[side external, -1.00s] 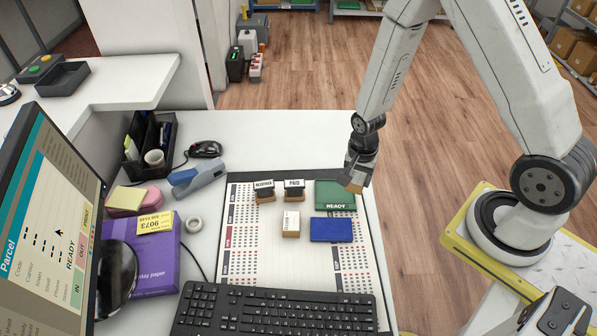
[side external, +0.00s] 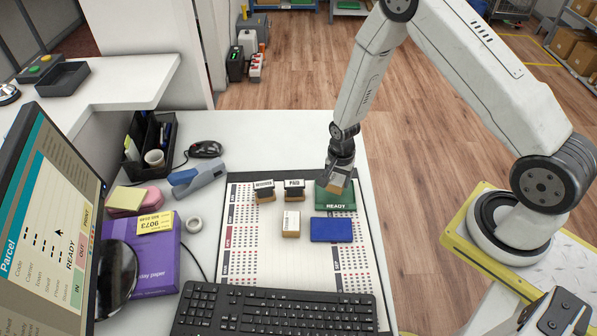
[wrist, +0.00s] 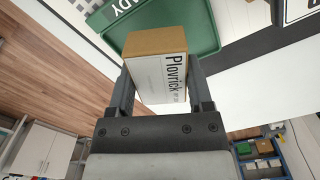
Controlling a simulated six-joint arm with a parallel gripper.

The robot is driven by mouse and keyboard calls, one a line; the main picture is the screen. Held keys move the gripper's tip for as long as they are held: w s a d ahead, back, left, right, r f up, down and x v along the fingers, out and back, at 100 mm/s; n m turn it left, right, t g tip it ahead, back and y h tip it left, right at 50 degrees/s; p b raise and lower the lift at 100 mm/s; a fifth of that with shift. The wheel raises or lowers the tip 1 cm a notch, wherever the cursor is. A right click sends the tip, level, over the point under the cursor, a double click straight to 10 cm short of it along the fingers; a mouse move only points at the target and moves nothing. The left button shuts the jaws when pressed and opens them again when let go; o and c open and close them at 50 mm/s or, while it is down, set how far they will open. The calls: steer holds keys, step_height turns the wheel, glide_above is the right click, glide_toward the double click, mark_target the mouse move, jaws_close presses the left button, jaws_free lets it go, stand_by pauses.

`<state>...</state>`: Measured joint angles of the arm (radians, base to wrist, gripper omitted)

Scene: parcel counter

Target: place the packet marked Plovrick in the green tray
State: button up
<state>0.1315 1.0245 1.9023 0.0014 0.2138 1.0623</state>
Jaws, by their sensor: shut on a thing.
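The packet marked Plovrick (wrist: 160,75) is a small brown box with a white label; its name is readable in the wrist view. My gripper (wrist: 158,88) is shut on it, one finger on each side. The green tray (wrist: 208,30) lies beyond the packet in the wrist view. In the side view my gripper (side external: 339,178) holds the packet (side external: 337,183) over the back part of the green tray (side external: 335,205), whose front edge reads READY. I cannot tell whether the packet touches the tray floor.
A blue tray (side external: 331,230) lies just in front of the green one. Another small box (side external: 291,223) stands left of it on the desk mat. A keyboard (side external: 275,311) lies at the front.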

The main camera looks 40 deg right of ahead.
mark_target(335, 186)
steer(key=shift+w+f, duration=0.15)
steer(key=shift+f, duration=1.65)
steer(key=shift+f, duration=0.1)
steer(key=o, duration=1.3)
steer(key=shift+o, duration=0.2)
steer(key=shift+r, duration=6.15)
